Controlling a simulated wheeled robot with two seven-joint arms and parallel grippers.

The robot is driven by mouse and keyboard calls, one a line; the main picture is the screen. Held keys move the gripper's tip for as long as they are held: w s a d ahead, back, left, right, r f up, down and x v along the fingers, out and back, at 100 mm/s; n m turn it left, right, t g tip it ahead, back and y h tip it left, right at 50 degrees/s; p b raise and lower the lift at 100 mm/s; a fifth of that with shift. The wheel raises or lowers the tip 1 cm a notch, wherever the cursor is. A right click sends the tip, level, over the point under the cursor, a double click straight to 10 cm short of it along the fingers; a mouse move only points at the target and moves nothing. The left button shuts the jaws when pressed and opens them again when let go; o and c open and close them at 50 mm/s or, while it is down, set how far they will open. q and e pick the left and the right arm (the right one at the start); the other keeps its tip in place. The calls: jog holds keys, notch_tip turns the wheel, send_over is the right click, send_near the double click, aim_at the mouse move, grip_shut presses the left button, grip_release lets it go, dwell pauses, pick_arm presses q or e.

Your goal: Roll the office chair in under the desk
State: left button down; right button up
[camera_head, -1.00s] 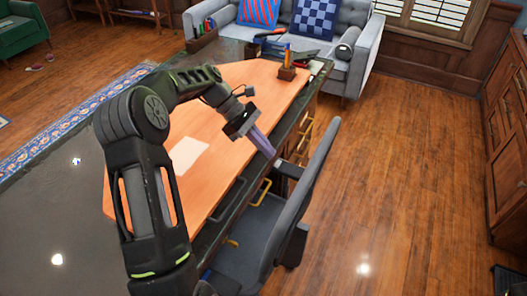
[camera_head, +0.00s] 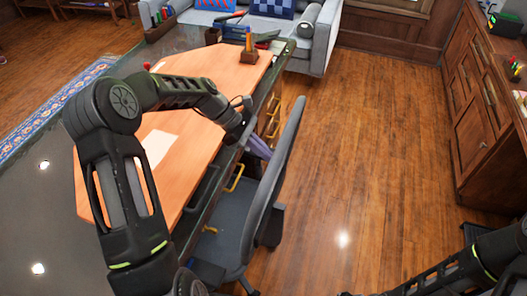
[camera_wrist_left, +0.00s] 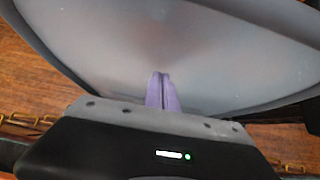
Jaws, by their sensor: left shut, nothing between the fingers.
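The grey office chair (camera_head: 275,190) stands upright on the wood floor along the right side of the desk (camera_head: 232,76). Its seat (camera_head: 229,222) is close to the desk's drawer side, and its tall backrest faces away from the desk. My left gripper (camera_head: 262,150) reaches over the desk with its purple fingers shut and empty, beside the upper backrest. In the left wrist view, the shut fingers (camera_wrist_left: 161,92) point at the grey backrest (camera_wrist_left: 205,50), which fills most of the picture. I cannot tell whether they touch it. My right gripper is out of view.
Yellow drawer handles (camera_head: 235,178) stick out on the desk's side near the chair. Open wood floor (camera_head: 365,160) lies right of the chair, up to a wooden cabinet (camera_head: 470,110). A grey sofa (camera_head: 325,35) stands beyond the desk. My right forearm (camera_head: 480,262) shows at lower right.

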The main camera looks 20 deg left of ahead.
pick_arm(q)
jog(key=d, duration=0.5)
jog(key=shift+w+d, duration=0.4)
jog(key=shift+a, duration=0.3)
jog(key=b+v, duration=0.1)
jog(key=v, duration=0.6)
jog(key=shift+a+r, duration=0.25)
jog(key=shift+r, duration=0.1)
jog(key=shift+s, duration=0.15)
